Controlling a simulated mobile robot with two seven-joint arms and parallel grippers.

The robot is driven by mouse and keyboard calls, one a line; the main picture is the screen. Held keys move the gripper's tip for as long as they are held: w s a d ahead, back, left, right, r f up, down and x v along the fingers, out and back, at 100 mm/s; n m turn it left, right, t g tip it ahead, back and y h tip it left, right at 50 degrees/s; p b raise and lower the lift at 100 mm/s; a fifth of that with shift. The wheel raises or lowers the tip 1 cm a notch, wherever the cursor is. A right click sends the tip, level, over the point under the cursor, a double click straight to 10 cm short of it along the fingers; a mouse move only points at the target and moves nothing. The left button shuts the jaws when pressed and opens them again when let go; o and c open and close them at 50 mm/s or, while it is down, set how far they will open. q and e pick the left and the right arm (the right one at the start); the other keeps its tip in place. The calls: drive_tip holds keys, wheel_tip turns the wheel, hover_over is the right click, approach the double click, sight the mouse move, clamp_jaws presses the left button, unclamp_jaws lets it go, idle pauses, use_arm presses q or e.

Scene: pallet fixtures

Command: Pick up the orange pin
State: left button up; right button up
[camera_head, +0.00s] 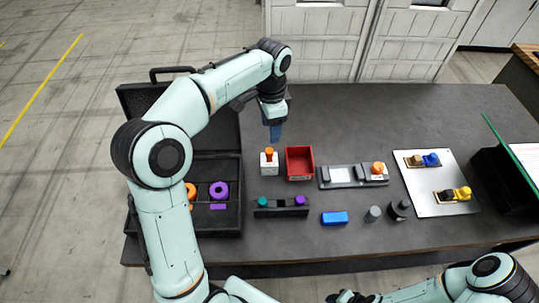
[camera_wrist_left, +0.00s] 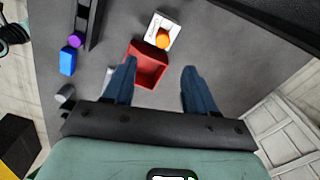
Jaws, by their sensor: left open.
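The orange pin (camera_head: 269,152) stands upright in a small white block (camera_head: 269,168) near the middle of the table. From above, the pin's round orange top shows in the left wrist view (camera_wrist_left: 162,40), beside the red bin. My left gripper (camera_head: 275,136) points down above and slightly behind the pin. Its two blue fingers are apart and empty in the left wrist view (camera_wrist_left: 159,68), with the red bin showing between them and the pin beyond their tips. My right gripper (camera_head: 348,297) is partly cut off at the bottom edge, and its fingers are unclear.
The red bin (camera_head: 300,162) stands right beside the white block. A dark rack (camera_head: 281,209) with teal and purple pieces lies in front. A grey tray (camera_head: 351,177) and a metal plate (camera_head: 430,195) are to the right. An open black case (camera_head: 226,168) is left. The table behind is clear.

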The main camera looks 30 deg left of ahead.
use_arm(q)
drive_tip(key=m, duration=0.6)
drive_tip(key=m+b, duration=0.2)
drive_tip(key=m, duration=1.3)
hover_over(269, 151)
drive_tip(key=f, duration=0.4)
drive_tip(key=d+f, duration=0.1)
drive_tip(key=f, duration=0.1)
drive_tip(key=shift+s+f, duration=0.1)
drive_tip(key=shift+s, duration=0.15)
drive_tip(key=shift+w+a+f, duration=0.1)
drive_tip(key=shift+w+f, duration=0.05)
drive_tip(key=shift+f, duration=0.25)
drive_tip(key=f, duration=0.3)
drive_tip(key=f+b, duration=0.1)
drive_tip(key=shift+w+a+f, duration=0.2)
drive_tip(key=shift+a+f, duration=0.15)
drive_tip(key=shift+a, duration=0.05)
clamp_jaws()
use_arm(e)
drive_tip(key=s+f, duration=0.4)
drive_tip(key=shift+s, duration=0.1)
